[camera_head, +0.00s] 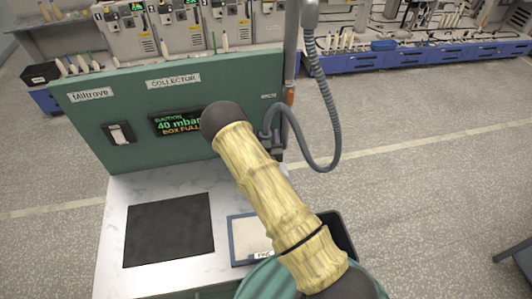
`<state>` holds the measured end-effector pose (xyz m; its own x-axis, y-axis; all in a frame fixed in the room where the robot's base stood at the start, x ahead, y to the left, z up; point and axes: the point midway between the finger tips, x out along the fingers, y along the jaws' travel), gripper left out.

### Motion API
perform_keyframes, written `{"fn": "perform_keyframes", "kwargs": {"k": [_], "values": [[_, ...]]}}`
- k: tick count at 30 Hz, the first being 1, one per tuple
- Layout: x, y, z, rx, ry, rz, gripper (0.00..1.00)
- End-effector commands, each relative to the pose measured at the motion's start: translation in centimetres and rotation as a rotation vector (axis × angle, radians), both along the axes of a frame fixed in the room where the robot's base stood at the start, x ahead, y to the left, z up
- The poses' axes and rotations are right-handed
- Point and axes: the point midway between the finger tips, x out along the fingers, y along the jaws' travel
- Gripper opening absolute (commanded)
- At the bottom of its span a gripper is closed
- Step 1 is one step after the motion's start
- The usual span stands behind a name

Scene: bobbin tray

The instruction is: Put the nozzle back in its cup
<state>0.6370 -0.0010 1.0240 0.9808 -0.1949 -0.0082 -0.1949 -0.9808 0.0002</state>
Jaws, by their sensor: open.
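A grey ribbed hose (337,125) hangs from the top of a metal post, loops down and curves back up towards the green panel. Its end drops beside the post, next to my arm. I cannot clearly make out the nozzle there. A small greyish fitting (277,143) sits low on the post, partly beside my arm; it may be the cup, but I cannot tell whether anything sits in it. My yellow-sleeved arm crosses the middle of the view, its dark rounded joint in front of the panel. My gripper is not visible.
The green panel (230,70) carries a display and a switch (118,133). The pale worktop (115,225) holds a black mat (168,230) and a blue-framed tray (233,240), partly behind my arm. A dark bin (340,235) stands right of it. Open floor lies to the right.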

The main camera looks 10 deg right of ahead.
Motion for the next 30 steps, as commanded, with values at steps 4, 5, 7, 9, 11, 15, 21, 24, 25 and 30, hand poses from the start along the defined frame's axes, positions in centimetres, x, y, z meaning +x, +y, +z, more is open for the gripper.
{"fn": "perform_keyframes", "kwargs": {"k": [4,5,7,9,11,15,21,24,25,30], "values": [[-2.2,0.5,-0.4,0.001,0.003,0.001,0.59],[-2.7,0.6,-0.4,0.001,0.003,0.002,0.59],[-3.8,0.9,-0.4,0.0,0.002,0.002,0.59],[-5.0,1.0,-0.4,0.001,0.003,0.0,0.59],[-6.0,1.2,-0.4,0.001,0.003,0.001,0.59],[-8.2,1.7,-0.4,-0.001,0.002,0.001,0.59],[-10.3,2.1,-0.1,0.001,0.0,0.001,0.59],[-10.7,2.1,0.0,0.001,0.0,0.001,0.59],[-10.7,2.2,0.0,0.001,0.0,0.001,0.59],[-10.7,2.1,0.1,0.0,0.0,0.001,0.59]]}}
